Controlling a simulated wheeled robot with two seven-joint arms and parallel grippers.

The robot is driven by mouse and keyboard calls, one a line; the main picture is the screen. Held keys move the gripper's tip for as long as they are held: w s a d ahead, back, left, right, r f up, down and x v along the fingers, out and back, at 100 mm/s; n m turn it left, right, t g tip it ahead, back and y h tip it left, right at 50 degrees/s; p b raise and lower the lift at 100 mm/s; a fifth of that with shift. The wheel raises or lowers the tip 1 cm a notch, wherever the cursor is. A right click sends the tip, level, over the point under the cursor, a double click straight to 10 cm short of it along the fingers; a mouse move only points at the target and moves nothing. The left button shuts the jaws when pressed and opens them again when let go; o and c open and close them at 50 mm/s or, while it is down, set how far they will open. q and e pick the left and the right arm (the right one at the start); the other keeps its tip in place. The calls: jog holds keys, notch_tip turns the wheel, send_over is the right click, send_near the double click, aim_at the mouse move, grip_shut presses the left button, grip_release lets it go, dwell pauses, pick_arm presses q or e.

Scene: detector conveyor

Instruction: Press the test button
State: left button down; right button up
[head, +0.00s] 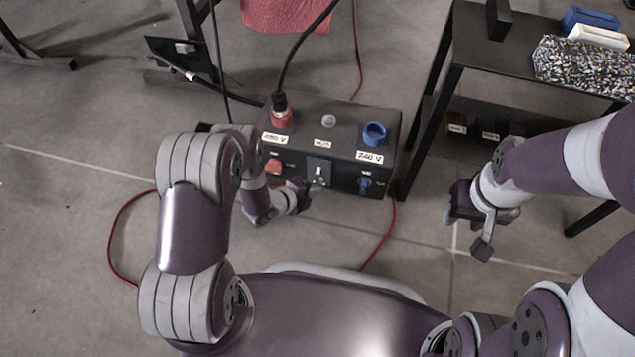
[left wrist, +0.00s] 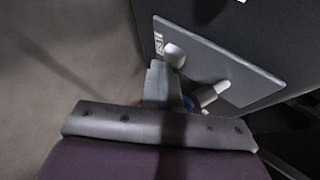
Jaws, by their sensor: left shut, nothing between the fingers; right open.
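The black control box (head: 335,130) stands on the floor in the middle of the head view. On its front is a grey metal plate (head: 319,170), seen large in the left wrist view (left wrist: 225,70). The plate carries a small label, a round white button (left wrist: 175,55) beside it and a pale toggle lever (left wrist: 211,93). My left gripper (head: 306,189) is shut and empty at the box front. In the left wrist view its fingertips (left wrist: 158,66) are right beside the white button, partly overlapping it; contact cannot be told. My right gripper (head: 466,222) is open and empty, away from the box.
A black cable plugs into the red socket (head: 281,117) on the box top; a blue socket (head: 375,133) is at the right. A red switch (head: 274,166) and blue switch (head: 364,183) flank the plate. A black table (head: 480,45) stands right. Red wires cross the floor.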

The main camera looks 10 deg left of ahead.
pick_arm(q)
jog(key=shift+s+p, duration=0.4)
jog(key=shift+s, duration=0.5)
jog(key=shift+s+a+p, duration=0.1)
jog(key=shift+s+p, duration=0.55)
jog(key=shift+s, duration=1.85)
